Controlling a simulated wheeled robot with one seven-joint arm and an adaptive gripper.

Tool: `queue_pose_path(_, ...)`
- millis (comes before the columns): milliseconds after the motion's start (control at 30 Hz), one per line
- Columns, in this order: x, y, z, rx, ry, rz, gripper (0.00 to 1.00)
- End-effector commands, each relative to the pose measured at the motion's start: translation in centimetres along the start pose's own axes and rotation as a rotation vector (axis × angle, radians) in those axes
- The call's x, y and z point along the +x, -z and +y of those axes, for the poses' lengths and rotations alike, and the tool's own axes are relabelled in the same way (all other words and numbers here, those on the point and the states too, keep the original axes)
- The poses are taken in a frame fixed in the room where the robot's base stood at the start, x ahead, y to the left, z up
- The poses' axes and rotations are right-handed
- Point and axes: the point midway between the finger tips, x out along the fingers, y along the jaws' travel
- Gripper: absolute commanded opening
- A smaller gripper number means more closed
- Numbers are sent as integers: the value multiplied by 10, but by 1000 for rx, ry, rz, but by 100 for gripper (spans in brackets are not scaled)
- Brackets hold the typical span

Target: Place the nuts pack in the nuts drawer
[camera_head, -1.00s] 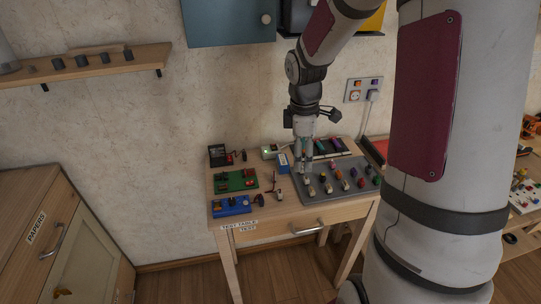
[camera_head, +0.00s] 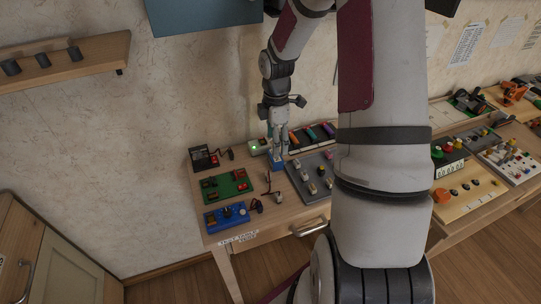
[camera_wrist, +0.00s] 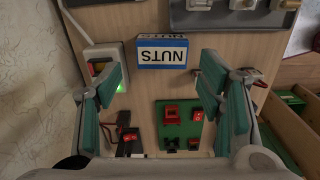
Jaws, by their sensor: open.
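The nuts pack (camera_wrist: 163,52), a small box with a blue edge and a white label reading NUTS, lies on the test table (camera_head: 222,226). In the wrist view it is ahead of my gripper (camera_wrist: 165,92), between the lines of the two fingers and apart from them. My gripper is open, its teal finger pads wide apart and nothing between them. In the head view my gripper (camera_head: 276,150) points down over the back of the table, and the blue pack (camera_head: 277,167) shows just under it. No drawer marked for nuts is seen; the table's front drawer has a metal handle (camera_head: 310,229).
A white box with a green light (camera_wrist: 105,70) stands close to the pack. A green board (camera_head: 227,186), a blue board (camera_head: 227,215) and a grey tray of switches (camera_head: 315,178) crowd the table. A wall shelf (camera_head: 75,58) is at left.

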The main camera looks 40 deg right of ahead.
Motion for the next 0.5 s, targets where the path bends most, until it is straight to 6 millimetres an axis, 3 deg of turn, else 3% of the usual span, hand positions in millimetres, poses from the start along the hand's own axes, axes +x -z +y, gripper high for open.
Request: queue_pose_path(500,62,8,-3,1,2,0,62)
